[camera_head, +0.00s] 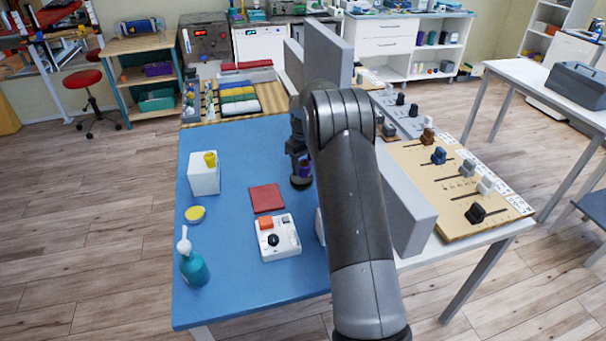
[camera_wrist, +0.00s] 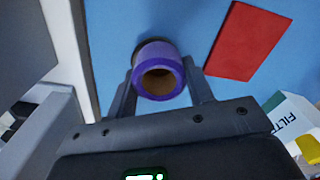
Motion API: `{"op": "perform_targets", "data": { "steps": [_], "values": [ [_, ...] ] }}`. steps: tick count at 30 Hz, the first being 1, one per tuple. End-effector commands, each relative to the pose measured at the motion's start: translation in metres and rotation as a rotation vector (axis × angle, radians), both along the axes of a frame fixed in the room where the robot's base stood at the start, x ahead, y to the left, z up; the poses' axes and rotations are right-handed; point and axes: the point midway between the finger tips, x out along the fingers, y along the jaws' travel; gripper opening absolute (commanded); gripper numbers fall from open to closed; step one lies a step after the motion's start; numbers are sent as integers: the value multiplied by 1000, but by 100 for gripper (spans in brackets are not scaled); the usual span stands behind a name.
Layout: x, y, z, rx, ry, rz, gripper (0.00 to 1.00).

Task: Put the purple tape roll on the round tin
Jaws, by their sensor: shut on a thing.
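The purple tape roll (camera_wrist: 158,70) is between the fingers of my gripper (camera_wrist: 160,88) in the wrist view, its hole facing the camera. In the head view, the purple roll (camera_head: 306,169) shows in part, low at my gripper (camera_head: 301,167), above a dark round thing (camera_head: 301,184) on the blue table (camera_head: 235,275). This dark thing may be the round tin; its edge peeks out behind the roll in the wrist view (camera_wrist: 151,43). I cannot tell if the roll touches it. A low yellow round thing (camera_head: 195,214) lies further left.
A red flat square (camera_head: 267,198) and a white control box (camera_head: 279,240) lie near the gripper. A white filter box (camera_head: 204,178) with a yellow piece on top and a teal pump bottle (camera_head: 194,268) stand left. A grey upright panel (camera_head: 408,215) stands right of my arm.

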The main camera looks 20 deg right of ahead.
Motion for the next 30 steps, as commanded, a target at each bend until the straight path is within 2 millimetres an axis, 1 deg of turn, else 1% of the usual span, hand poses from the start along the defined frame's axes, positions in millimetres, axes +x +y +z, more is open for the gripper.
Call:
{"op": "perform_targets", "data": {
  "steps": [2, 9, 10, 21, 22, 27, 30],
  "values": [
    [1, 1, -5, 0, 1, -1, 25],
    [0, 1, -38, 1, 4, 0, 25],
    [0, 0, -40, 0, 2, 0, 25],
    [0, 0, -44, 0, 1, 0, 25],
    [0, 0, -44, 0, 0, 0, 49],
    [0, 0, -43, 0, 0, 0, 63],
    [0, 0, -43, 0, 0, 0, 69]
  ]
}}
